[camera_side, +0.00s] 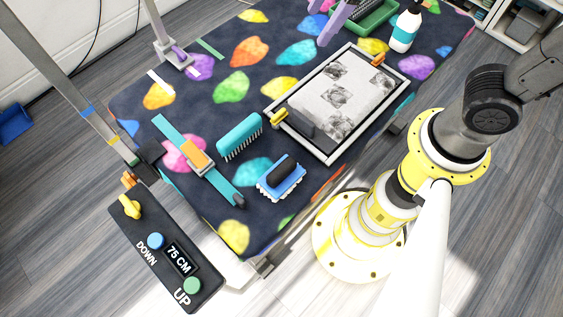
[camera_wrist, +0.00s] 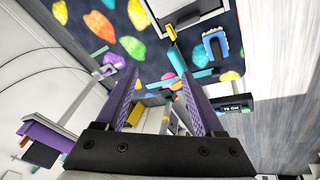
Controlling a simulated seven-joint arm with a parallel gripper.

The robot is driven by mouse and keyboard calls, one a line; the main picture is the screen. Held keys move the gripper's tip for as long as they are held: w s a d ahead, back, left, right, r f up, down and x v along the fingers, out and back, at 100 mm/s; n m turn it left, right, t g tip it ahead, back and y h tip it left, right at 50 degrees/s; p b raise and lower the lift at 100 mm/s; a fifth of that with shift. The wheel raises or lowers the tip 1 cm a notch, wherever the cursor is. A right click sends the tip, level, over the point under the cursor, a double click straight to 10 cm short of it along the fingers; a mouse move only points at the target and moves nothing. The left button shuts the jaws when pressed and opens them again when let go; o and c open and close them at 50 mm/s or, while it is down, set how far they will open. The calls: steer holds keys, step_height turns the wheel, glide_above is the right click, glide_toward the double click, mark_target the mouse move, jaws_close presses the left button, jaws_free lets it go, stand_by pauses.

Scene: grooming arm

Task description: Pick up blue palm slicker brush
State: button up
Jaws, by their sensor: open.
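The blue palm slicker brush (camera_side: 291,188) lies on the patterned table mat near its front edge, with a black handle loop on top and pale bristles along its edge. It also shows in the wrist view (camera_wrist: 209,38) at the upper right, beyond my fingers. My gripper (camera_wrist: 158,72) has two purple fingers spread wide apart, with nothing held between them. In the side view, purple finger-like parts show at the top edge, over the far part of the table, well away from the brush.
A teal brush (camera_side: 240,137) stands just behind the blue one. A teal strap with an orange block (camera_side: 196,161) lies to its left. A framed tray (camera_side: 398,95) lies to the right. A white bottle (camera_side: 404,38) and green tray (camera_side: 379,17) are at the back.

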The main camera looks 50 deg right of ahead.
steer(key=a+f+n+g, duration=0.3)
steer(key=a+f+n, duration=0.2)
steer(key=a+f, duration=0.55)
steer(key=n+h, duration=0.1)
steer(key=n, duration=0.1)
glide_toward(279, 171)
steer(key=shift+g, duration=0.3)
steer(key=f, duration=1)
steer(key=shift+w+f, duration=0.1)
steer(key=shift+w, duration=0.15)
steer(key=shift+a, duration=0.1)
steer(key=shift+c, duration=0.2)
jaws_close()
